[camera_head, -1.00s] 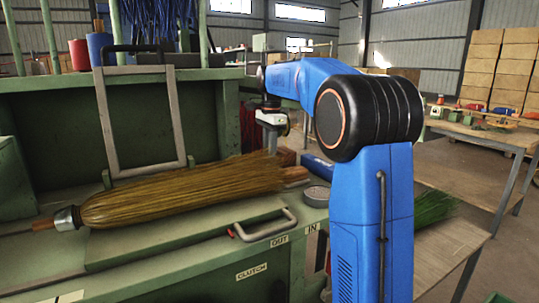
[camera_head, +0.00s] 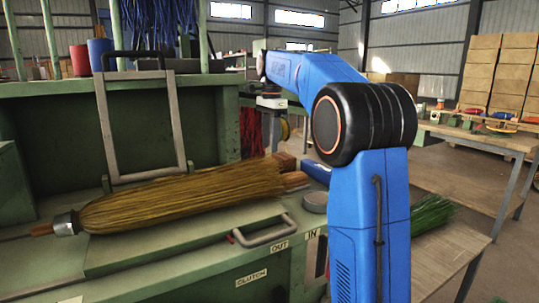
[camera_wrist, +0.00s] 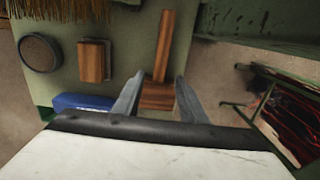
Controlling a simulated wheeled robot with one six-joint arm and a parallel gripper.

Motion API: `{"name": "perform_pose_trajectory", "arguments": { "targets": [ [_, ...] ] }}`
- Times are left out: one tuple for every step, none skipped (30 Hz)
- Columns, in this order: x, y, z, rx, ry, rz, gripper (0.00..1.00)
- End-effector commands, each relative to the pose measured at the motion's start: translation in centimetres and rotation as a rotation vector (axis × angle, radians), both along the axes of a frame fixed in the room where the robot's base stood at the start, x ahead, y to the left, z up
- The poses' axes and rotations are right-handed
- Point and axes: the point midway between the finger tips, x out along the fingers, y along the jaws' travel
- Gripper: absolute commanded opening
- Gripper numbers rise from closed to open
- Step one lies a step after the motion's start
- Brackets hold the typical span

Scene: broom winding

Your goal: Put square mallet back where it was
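The square mallet (camera_wrist: 160,92) shows in the wrist view, its wooden handle running up the picture from a square striped head. It lies on a green surface beyond my fingers. My gripper (camera_wrist: 160,82) has its two grey fingers apart, with the mallet head seen in the gap and no clear contact. In the head view my gripper (camera_head: 270,108) hangs above the far end of the bench, its fingertips too small to make out. A wooden piece behind the broom tip, likely the mallet head (camera_head: 285,160), shows there; its handle is hidden.
A second wooden block (camera_wrist: 92,62), a dark round tin (camera_wrist: 39,52) and a blue object (camera_wrist: 83,103) lie close by. A large straw broom (camera_head: 180,197) lies along the green machine bench (camera_head: 150,255). A grey frame (camera_head: 180,120) stands behind it.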

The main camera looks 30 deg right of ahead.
Motion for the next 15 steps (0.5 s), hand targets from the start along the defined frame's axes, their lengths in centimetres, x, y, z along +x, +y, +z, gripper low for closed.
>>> {"name": "perform_pose_trajectory", "arguments": {
  "targets": [
    [0.1, -0.1, 1.0, -0.001, -0.003, 0.0, 0.39],
    [0.1, -0.1, 1.5, 0.0, -0.002, 0.0, 0.39],
    [0.1, -0.1, 2.2, -0.001, -0.003, 0.0, 0.39],
    [0.0, -0.1, 2.7, -0.001, -0.003, 0.0, 0.39],
    [0.0, -0.1, 3.1, -0.001, -0.003, 0.0, 0.39],
    [0.0, -0.1, 3.6, -0.001, -0.002, 0.0, 0.39],
    [0.0, -0.1, 4.0, 0.0, -0.002, 0.0, 0.39],
    [0.0, -0.1, 4.3, 0.0, -0.001, 0.0, 0.39],
    [0.0, -0.2, 4.6, 0.0, -0.001, 0.0, 0.39],
    [0.0, -0.2, 4.8, 0.0, -0.002, 0.0, 0.39],
    [0.0, -0.2, 5.0, 0.0, -0.001, 0.0, 0.39],
    [0.0, -0.2, 5.2, 0.0, 0.0, 0.0, 0.39],
    [0.0, -0.2, 5.3, 0.0, 0.0, 0.0, 0.39],
    [0.0, -0.2, 5.3, 0.0, 0.0, 0.0, 0.39],
    [0.0, -0.2, 5.4, 0.0, 0.001, 0.0, 0.39]
  ]
}}
